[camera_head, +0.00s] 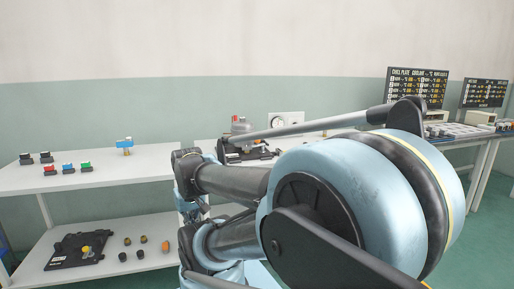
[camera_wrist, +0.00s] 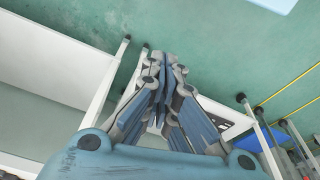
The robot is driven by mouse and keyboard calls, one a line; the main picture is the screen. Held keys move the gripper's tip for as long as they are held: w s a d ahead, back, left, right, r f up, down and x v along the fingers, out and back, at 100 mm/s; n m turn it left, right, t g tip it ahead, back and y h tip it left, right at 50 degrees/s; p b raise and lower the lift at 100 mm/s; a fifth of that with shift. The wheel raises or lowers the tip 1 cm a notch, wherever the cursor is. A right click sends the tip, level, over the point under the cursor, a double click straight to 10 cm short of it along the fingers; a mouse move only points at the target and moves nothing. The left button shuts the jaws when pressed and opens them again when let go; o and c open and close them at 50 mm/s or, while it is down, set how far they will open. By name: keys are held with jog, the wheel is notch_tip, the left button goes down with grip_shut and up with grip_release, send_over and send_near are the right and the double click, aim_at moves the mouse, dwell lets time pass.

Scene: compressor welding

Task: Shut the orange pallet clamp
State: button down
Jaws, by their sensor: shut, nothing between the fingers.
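I cannot make out an orange clamp for certain in either view. A dark pallet-like fixture (camera_head: 250,152) stands on the middle table, carrying a grey, red-topped part (camera_head: 240,126); my arm hides some of it. Another black plate (camera_head: 66,252) with a yellow knob lies on the lower shelf at left. In the wrist view my gripper (camera_wrist: 165,58) is shut and empty, its fingertips together above the green floor and the gap beside the white furniture.
The left white table (camera_head: 95,168) carries small coloured blocks (camera_head: 67,168) and a blue-yellow item (camera_head: 125,144). Small round parts (camera_head: 143,239) lie on the lower shelf. A white box with a dial (camera_head: 285,122) stands at the back. Right tables hold display boards (camera_head: 416,86).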

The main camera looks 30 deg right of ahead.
jog(key=shift+w, duration=0.2)
jog(key=w+d+r+m+t+y, duration=0.1)
jog(key=w+d+r+m, duration=0.6)
jog(key=w+m, duration=0.15)
jog(key=w+d+r+m+t+y, duration=0.1)
jog(key=w+d+r+m+t, duration=0.1)
jog(key=w+d+r+m, duration=0.65)
jog(key=w+d+r+m+t+h, duration=0.1)
jog(key=d+m+t, duration=0.1)
jog(key=d+m, duration=1)
jog(key=w+d+r+m+t+h, duration=0.15)
jog(key=d+m, duration=0.55)
jog(key=d, duration=1.2)
jog(key=shift+y, duration=0.45)
jog(key=x, duration=0.9)
jog(key=shift+w+a+f, duration=0.15)
jog(key=shift+a+f, duration=0.1)
jog(key=shift+w, duration=1.95)
